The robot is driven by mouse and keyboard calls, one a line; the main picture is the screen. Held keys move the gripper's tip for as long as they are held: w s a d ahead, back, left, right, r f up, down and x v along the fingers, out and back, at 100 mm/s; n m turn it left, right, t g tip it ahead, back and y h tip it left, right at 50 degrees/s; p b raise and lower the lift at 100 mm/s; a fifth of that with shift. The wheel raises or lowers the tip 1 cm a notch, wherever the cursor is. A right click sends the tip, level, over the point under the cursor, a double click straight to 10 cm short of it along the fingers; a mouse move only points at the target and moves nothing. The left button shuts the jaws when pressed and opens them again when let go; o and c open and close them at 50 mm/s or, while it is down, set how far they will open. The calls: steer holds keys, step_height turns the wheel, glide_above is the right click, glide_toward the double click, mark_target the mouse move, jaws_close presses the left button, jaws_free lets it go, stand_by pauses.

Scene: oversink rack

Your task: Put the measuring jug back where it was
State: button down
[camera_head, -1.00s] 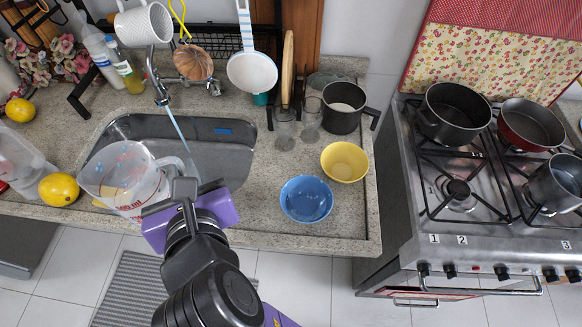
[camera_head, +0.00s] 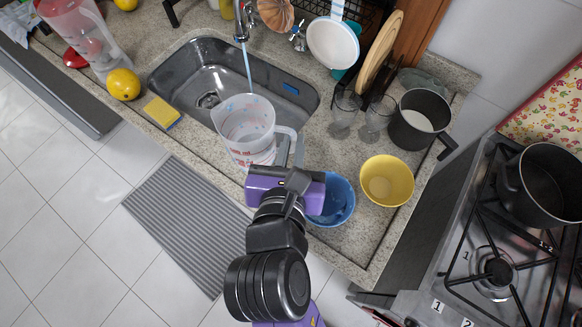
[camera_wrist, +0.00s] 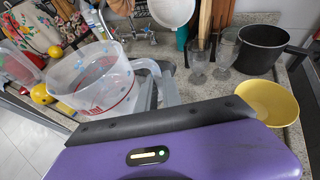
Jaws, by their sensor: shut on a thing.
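The clear measuring jug (camera_head: 243,128) with red markings is upright at the front right of the sink, overlapping the sink's edge and the front counter strip in the head view. I cannot tell whether its base touches the counter. My gripper (camera_head: 291,150) is shut on its handle, from the jug's right side. In the wrist view the jug (camera_wrist: 100,85) stands left of my gripper (camera_wrist: 160,95), with the handle between the fingers. My purple gripper body hides part of the counter and the blue bowl.
The sink (camera_head: 190,75) has running water from the tap (camera_head: 242,28). A blue bowl (camera_head: 338,203) and a yellow bowl (camera_head: 387,181) are to the right, with glasses (camera_head: 344,112) and a dark pot (camera_head: 418,120) behind.

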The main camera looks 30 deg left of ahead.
step_height(320, 180, down, 11)
steer(key=shift+a+r+b, duration=0.1)
steer(key=shift+b, duration=0.3)
steer(key=c, duration=1.5)
jaws_free()
steer(key=v, duration=1.2)
steer(key=shift+r+b, duration=0.1)
steer(key=shift+b, duration=0.25)
